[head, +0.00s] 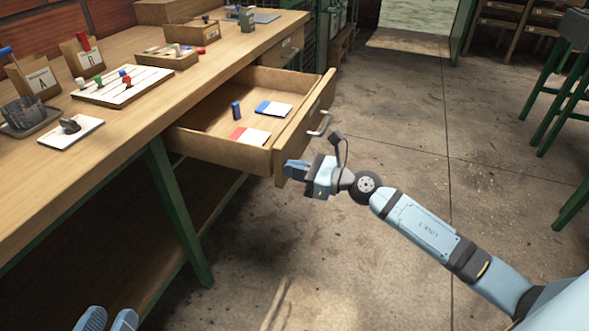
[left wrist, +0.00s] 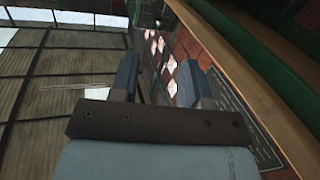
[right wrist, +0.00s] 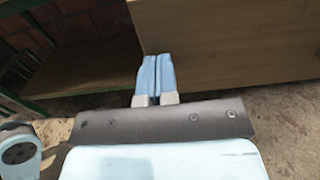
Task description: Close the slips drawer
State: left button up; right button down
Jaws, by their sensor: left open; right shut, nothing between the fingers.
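The slips drawer (head: 220,150) stands pulled out from under the wooden workbench. Its front panel has a pale metal handle (head: 319,124). Inside lie a blue-and-white slip pad (head: 274,109), a red-and-white slip pad (head: 250,135) and a small dark blue object (head: 236,111). My right gripper (head: 288,169) is shut and empty at the near lower corner of the drawer front. Its closed fingers (right wrist: 157,75) overlap a wooden panel in the right wrist view; contact cannot be told. My left gripper (head: 108,318) is open and empty, low at the bottom left, away from the drawer.
A green bench leg (head: 178,210) stands left of the drawer. The concrete floor (head: 400,130) right of the drawer is clear.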

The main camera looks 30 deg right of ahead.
jog(key=x, duration=0.2)
jog(key=p+x, duration=0.1)
jog(key=x, duration=0.1)
jog(key=p+x, duration=0.1)
jog(key=x, duration=0.1)
jog(key=shift+w+a+r, duration=0.15)
jog(key=shift+w+r, duration=0.05)
jog(key=shift+r, duration=0.1)
jog(key=p, duration=0.1)
send_near(187, 140)
jog(key=x, duration=0.6)
jog(key=b+x, duration=0.1)
jog(key=x, duration=0.2)
jog(key=shift+a+f, duration=0.25)
jog(key=shift+f, duration=0.05)
jog(key=shift+w+a, duration=0.15)
jog(key=shift+w, duration=0.05)
pick_arm(q)
jog(key=shift+w+a+r+n+g, duration=0.2)
jog(key=shift+w+a+n+g, duration=0.2)
jog(key=shift+n, duration=0.2)
pick_arm(e)
jog(key=shift+r, duration=0.25)
jog(key=shift+w+r, duration=0.1)
jog(key=shift+r, duration=0.05)
pick_arm(q)
jog(key=shift+s+f, duration=0.1)
